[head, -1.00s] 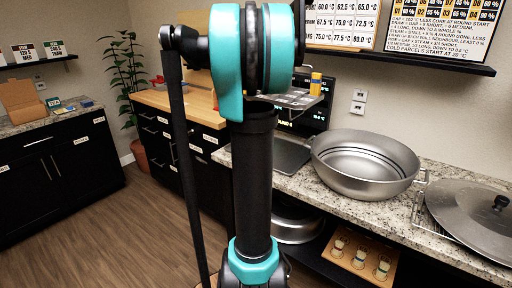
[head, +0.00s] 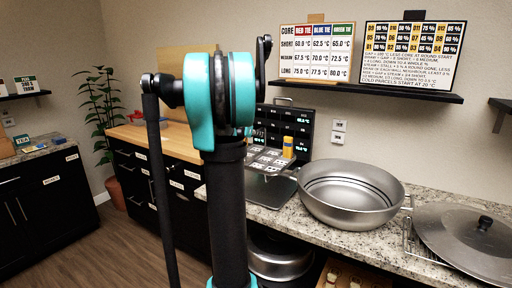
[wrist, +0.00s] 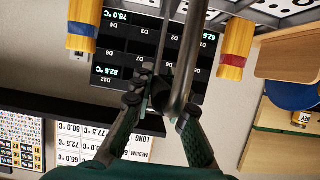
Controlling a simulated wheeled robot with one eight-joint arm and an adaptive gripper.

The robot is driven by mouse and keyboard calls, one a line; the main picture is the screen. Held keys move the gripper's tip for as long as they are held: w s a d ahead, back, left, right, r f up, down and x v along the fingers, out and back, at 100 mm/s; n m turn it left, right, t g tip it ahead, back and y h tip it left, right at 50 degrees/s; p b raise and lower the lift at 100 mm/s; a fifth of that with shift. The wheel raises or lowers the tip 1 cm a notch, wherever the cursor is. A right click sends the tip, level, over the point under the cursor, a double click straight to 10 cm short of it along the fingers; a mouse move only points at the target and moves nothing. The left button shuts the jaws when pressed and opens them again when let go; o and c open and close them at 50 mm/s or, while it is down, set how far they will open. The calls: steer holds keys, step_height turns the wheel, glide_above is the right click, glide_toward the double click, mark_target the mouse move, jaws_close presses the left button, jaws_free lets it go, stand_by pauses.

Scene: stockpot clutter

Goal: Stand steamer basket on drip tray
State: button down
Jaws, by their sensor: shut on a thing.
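The steamer basket (head: 268,163) shows in the head view as a grey perforated tray with pale tags and a yellow piece on it. It hangs a little above the dark grey drip tray (head: 272,190) on the counter, partly hidden by my arm. In the wrist view my gripper (wrist: 165,92) is shut on the basket's grey metal handle (wrist: 190,50). A yellow piece with a blue band (wrist: 83,25) and one with a red band (wrist: 235,45) show on either side. My gripper is hidden behind my arm in the head view.
A large stockpot (head: 350,197) stands right of the drip tray. A domed lid (head: 465,235) lies on a wire rack further right. A dark temperature display (head: 292,122) stands behind the basket, close to it. A wooden-topped counter (head: 150,137) is at left.

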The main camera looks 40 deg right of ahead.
glide_above(256, 155)
steer(key=shift+s+f, duration=0.15)
steer(key=shift+f, duration=2.7)
steer(key=c, duration=1.5)
jaws_free()
steer(key=shift+a, duration=0.1)
steer(key=v, duration=1.2)
steer(key=shift+r, duration=0.1)
steer(key=s+a+f+n+y, duration=0.4)
steer(key=s+a+f, duration=0.3)
steer(key=a, duration=0.4)
steer(key=s+a+f+n+y, duration=0.4)
steer(key=s+a+f, duration=0.3)
steer(key=a+f, duration=0.3)
steer(key=s+a+f+n+g+y, duration=0.1)
steer(key=s+a+f+n+y, duration=0.3)
steer(key=a, duration=1)
steer(key=shift+s+f+n+y, duration=0.1)
steer(key=shift+s+f+n, duration=0.15)
steer(key=shift+s+f, duration=0.5)
steer(key=shift+s+f+n+y, duration=0.1)
steer(key=shift+s+f+n, duration=0.3)
steer(key=shift+f, duration=0.6)
steer(key=shift+s+f+n+y, duration=0.1)
steer(key=shift+s+f+n, duration=0.05)
steer(key=shift+s+f, duration=0.65)
